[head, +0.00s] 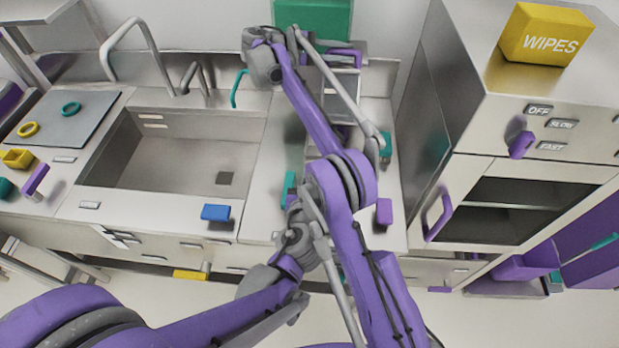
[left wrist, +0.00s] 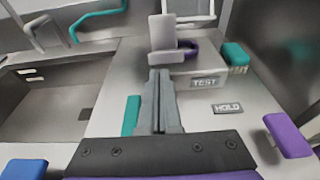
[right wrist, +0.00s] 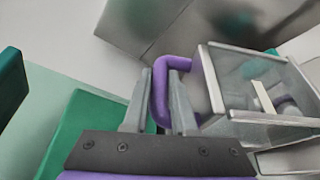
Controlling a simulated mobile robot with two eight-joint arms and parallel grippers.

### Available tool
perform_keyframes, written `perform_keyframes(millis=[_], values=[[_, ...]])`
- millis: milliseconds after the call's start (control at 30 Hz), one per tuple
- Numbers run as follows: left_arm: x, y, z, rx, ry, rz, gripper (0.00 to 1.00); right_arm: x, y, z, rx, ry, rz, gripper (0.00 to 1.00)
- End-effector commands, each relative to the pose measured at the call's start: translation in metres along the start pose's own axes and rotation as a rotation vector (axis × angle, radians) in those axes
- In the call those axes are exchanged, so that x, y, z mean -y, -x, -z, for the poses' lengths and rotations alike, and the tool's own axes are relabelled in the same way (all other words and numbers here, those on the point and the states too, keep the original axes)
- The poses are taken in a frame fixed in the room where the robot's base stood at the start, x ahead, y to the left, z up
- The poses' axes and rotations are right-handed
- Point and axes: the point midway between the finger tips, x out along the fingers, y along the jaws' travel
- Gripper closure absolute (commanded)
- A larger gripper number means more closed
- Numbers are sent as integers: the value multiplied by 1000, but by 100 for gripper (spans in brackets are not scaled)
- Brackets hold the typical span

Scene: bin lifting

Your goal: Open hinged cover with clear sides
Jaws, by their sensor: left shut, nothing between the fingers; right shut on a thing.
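The hinged cover with clear sides (right wrist: 265,80) fills the right part of the right wrist view, with a pale frame and see-through panels. In the head view part of it (head: 343,82) shows behind my right arm. My right gripper (right wrist: 160,75) is shut on the purple handle (right wrist: 187,62) at the cover's side. The handle also shows at the top of the head view (head: 345,52). My left gripper (left wrist: 159,73) is shut and empty, above the counter in front of a grey upright piece (left wrist: 163,32) and the TEST-labelled box (left wrist: 203,82). My arms hide its fingers in the head view.
A sink (head: 175,150) lies to the left, with a blue block (head: 215,212) at its front edge. A steel cabinet (head: 520,195) with a yellow WIPES box (head: 545,35) stands to the right. A green box (head: 315,15) is at the back.

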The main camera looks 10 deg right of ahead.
Motion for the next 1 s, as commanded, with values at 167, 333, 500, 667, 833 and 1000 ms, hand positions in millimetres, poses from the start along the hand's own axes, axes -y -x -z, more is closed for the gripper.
perform_keyframes(millis=[167,333,500,667,833,1000], values=[[0,0,1,-2,1,0,100,5,-1,3,-5,3,6,100],[0,0,0,-2,1,0,100,5,-1,3,-5,3,6,100],[0,0,-11,-1,1,0,100,5,0,3,-5,3,7,100],[0,0,-19,0,-1,0,100,5,0,2,0,3,9,100],[0,-2,-20,2,-3,0,100,6,1,2,0,3,9,100],[1,-2,-20,3,-3,1,100,5,1,2,0,3,9,45]])
